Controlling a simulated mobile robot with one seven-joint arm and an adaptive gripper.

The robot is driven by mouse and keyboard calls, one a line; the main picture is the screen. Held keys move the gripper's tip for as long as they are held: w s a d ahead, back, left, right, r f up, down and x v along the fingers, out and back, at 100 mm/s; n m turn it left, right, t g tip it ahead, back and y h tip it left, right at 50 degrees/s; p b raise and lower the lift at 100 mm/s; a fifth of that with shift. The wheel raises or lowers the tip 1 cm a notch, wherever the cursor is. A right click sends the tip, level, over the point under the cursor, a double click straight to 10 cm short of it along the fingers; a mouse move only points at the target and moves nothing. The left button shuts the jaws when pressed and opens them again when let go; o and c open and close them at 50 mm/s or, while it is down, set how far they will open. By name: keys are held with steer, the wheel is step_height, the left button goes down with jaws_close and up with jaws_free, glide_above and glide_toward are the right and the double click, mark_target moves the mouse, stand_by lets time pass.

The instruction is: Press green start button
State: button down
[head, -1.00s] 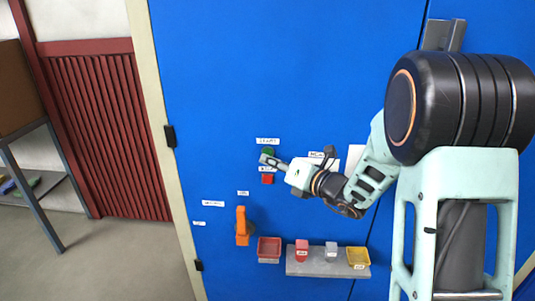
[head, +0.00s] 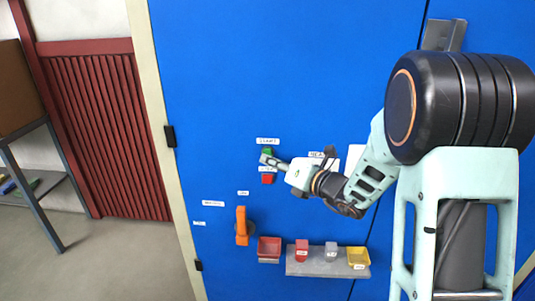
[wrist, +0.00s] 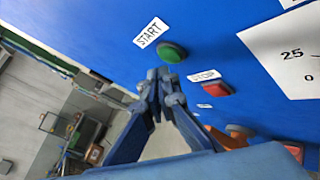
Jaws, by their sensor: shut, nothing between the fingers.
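The green start button (head: 267,152) is on the blue panel, below a white label. In the wrist view the green button (wrist: 172,52) shows beside the label (wrist: 151,32) reading START. The red stop button (head: 267,179) is below it and also shows in the wrist view (wrist: 215,89). My gripper (head: 264,158) is shut and empty, with its fingertips at the lower edge of the green button. In the wrist view the fingertips (wrist: 162,74) are right beside the button; I cannot tell whether they touch it.
An orange handle (head: 241,226) is on the panel below the buttons. A red bin (head: 269,249) and a grey shelf (head: 315,268) with small blocks and a yellow bin (head: 358,257) are lower right. A gauge card (wrist: 290,50) is right of the buttons.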

steer(key=shift+w, duration=0.1)
steer(key=shift+w, duration=0.35)
steer(key=shift+w, duration=0.45)
stand_by(0.6)
steer(key=shift+s, duration=0.85)
steer(key=shift+s+b, duration=0.5)
steer(key=shift+s, duration=2.05)
steer(key=shift+a, duration=0.1)
